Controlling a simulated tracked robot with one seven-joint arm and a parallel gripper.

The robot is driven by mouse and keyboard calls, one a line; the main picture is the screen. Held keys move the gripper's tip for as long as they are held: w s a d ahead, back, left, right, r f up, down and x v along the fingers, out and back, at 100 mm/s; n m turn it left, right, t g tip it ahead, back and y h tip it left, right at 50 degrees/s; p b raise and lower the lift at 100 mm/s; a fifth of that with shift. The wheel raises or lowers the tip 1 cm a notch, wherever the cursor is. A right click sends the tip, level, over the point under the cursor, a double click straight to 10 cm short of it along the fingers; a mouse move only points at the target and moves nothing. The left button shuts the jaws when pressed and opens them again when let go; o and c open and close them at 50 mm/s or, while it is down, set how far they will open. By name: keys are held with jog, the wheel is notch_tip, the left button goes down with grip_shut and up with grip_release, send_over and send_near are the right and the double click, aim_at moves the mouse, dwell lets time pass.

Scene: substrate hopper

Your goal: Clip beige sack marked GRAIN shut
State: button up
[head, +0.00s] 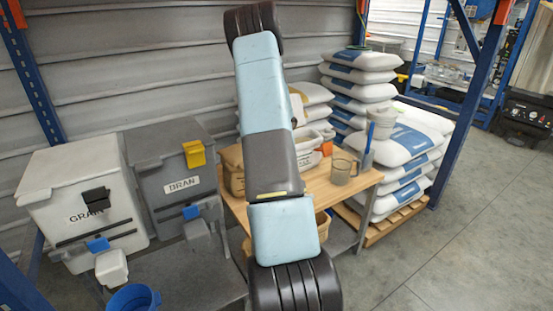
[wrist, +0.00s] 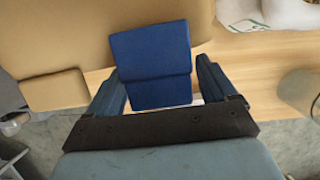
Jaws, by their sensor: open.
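A beige sack (head: 233,172) stands on the wooden table, partly hidden behind my arm in the head view; I cannot read its marking. In the wrist view the beige sack (wrist: 90,32) fills the upper left. A blue, two-part block that looks like a clip (wrist: 150,65) lies between the fingers of my gripper (wrist: 158,80), in front of the sack's edge. My gripper is open, with a finger on each side of the blue block. I cannot tell whether the block grips the sack. In the head view my gripper is hidden by my arm.
The wooden table (head: 345,187) holds a clear jug (head: 342,168) and white tubs. A white GRAIN bin (head: 75,185) and grey BRAN bin (head: 165,150) stand left. A blue bucket (head: 133,298) is below. White sacks (head: 405,145) are stacked on a pallet right. Floor at right is clear.

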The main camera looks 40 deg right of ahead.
jog(key=shift+r, duration=0.1)
jog(key=v, duration=1.3)
jog(key=shift+r, duration=0.25)
jog(key=shift+s+a, duration=0.1)
jog(key=s+a+r+n+y, duration=0.1)
jog(key=s+a+r+n, duration=0.1)
jog(key=a+r+n, duration=0.55)
jog(key=s+a+r+n+t, duration=0.15)
jog(key=a+r+n, duration=0.35)
jog(key=a, duration=0.6)
jog(key=s+a+r+n+g+y, duration=0.1)
jog(key=s+a+r+n, duration=0.1)
jog(key=a+r+n, duration=0.55)
jog(key=s+a+r+n+t+h, duration=0.1)
jog(key=s+a+r+n, duration=0.1)
jog(key=s+a+n, duration=1.5)
jog(key=s+a, duration=0.1)
jog(key=s, duration=0.2)
jog(key=shift+s+h, duration=0.25)
jog(key=shift+h, duration=0.05)
